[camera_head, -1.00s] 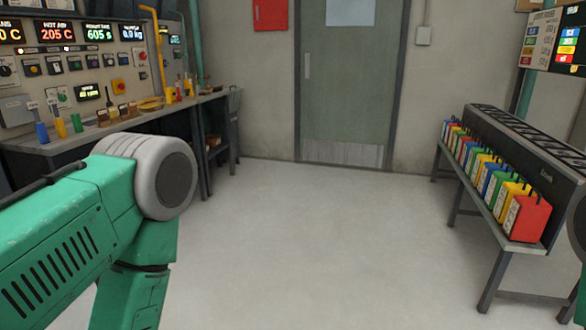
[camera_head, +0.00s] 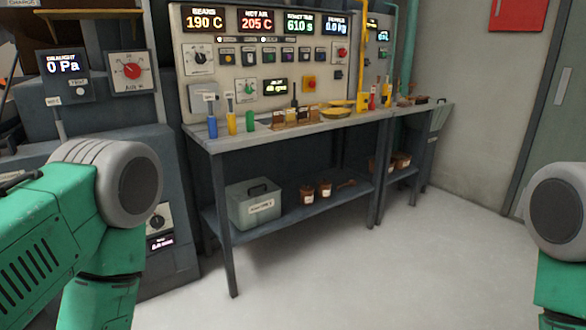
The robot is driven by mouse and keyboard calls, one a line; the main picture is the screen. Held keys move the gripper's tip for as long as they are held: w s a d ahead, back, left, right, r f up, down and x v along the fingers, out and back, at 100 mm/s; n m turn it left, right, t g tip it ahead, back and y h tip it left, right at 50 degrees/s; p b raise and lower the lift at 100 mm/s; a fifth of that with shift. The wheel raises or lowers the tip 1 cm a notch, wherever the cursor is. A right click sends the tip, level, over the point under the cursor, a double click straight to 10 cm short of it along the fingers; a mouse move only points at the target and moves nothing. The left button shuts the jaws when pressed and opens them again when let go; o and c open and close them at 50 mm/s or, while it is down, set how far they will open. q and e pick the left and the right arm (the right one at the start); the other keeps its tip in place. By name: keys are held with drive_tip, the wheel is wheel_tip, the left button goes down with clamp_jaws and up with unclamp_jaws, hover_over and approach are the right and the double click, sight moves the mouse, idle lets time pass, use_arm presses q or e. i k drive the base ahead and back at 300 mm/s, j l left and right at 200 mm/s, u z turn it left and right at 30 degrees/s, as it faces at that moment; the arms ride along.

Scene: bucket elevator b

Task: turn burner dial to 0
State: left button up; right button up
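Several round dials are in view, and I cannot tell from the labels which is the burner dial. A black knob on a white plate (camera_head: 157,218) sits low on the dark machine, above a small lit display, just right of my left arm. Another knob (camera_head: 198,59) is at the left of the control panel. My arms show at the lower left and right edges as green links with grey joints. Neither gripper is in view.
A grey workbench (camera_head: 300,140) stands in front of the control panel (camera_head: 265,80), with colored handles and small trays on top. Its lower shelf holds a grey metal box (camera_head: 253,203) and brown jars. The floor (camera_head: 350,270) in front is clear. A green door (camera_head: 555,120) is at the right.

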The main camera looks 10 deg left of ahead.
sight(200, 57)
drive_tip(key=i+j+u, duration=0.15)
drive_tip(key=i+j, duration=0.15)
drive_tip(key=i+j+u, duration=0.15)
drive_tip(key=i, duration=0.3)
drive_tip(key=i+j+u, duration=0.15)
drive_tip(key=i, duration=0.25)
drive_tip(key=i+j, duration=0.15)
drive_tip(key=j, duration=0.15)
